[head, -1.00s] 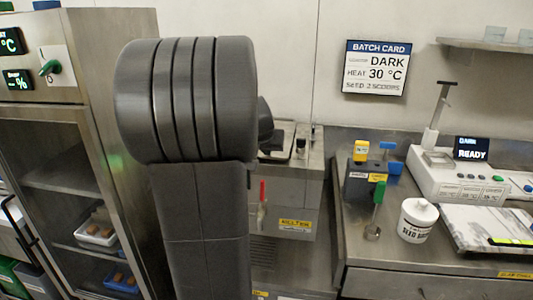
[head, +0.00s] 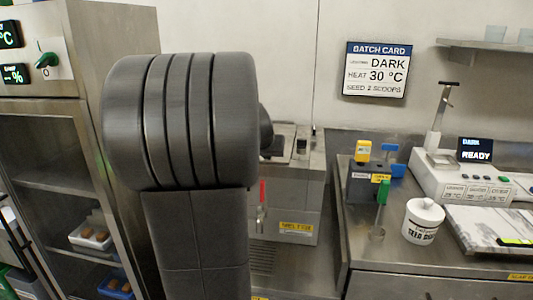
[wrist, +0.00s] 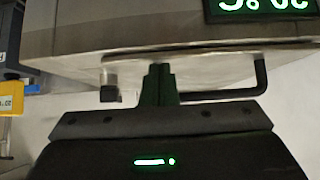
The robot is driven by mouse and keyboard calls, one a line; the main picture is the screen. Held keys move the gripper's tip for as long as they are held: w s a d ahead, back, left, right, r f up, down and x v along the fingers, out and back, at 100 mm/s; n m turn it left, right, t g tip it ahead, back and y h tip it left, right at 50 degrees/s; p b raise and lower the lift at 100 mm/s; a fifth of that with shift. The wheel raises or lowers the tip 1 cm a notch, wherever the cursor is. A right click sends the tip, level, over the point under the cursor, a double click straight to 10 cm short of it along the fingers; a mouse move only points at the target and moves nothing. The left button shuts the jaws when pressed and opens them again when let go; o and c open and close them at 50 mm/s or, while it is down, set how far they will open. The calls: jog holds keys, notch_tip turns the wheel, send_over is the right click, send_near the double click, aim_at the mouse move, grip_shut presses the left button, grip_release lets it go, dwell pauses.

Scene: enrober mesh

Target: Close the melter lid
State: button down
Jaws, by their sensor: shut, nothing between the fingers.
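The melter (head: 300,205) is a steel box with a yellow label and a red-handled tap, partly hidden behind my arm in the head view. Its top is partly in view; I cannot make out the lid's position there. In the wrist view a metal panel, apparently the melter lid (wrist: 200,68), spans the upper part, with a dark bar handle (wrist: 262,78) along its lower edge. My gripper (wrist: 158,72) is shut and empty, its fingertips in front of the middle of the handle. I cannot tell whether they touch it. The gripper is hidden in the head view.
A steel cabinet (head: 118,130) stands to the left. A green display (wrist: 265,7) shows in the wrist view.

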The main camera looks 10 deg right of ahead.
jog(key=w+r+p+v, duration=0.1)
jog(key=w+r+v, duration=0.1)
jog(key=v, duration=1)
jog(key=shift+s+d+r+p, duration=0.25)
jog(key=shift+d+r+p, duration=0.05)
jog(key=shift+r+p, duration=0.1)
jog(key=shift+f, duration=0.1)
jog(key=s+f+b+x, duration=0.1)
jog(key=f+b+x, duration=0.1)
jog(key=x, duration=1)
jog(key=shift+s+a+f, duration=0.2)
jog(key=shift+s+a, duration=0.05)
jog(key=shift+a, duration=0.05)
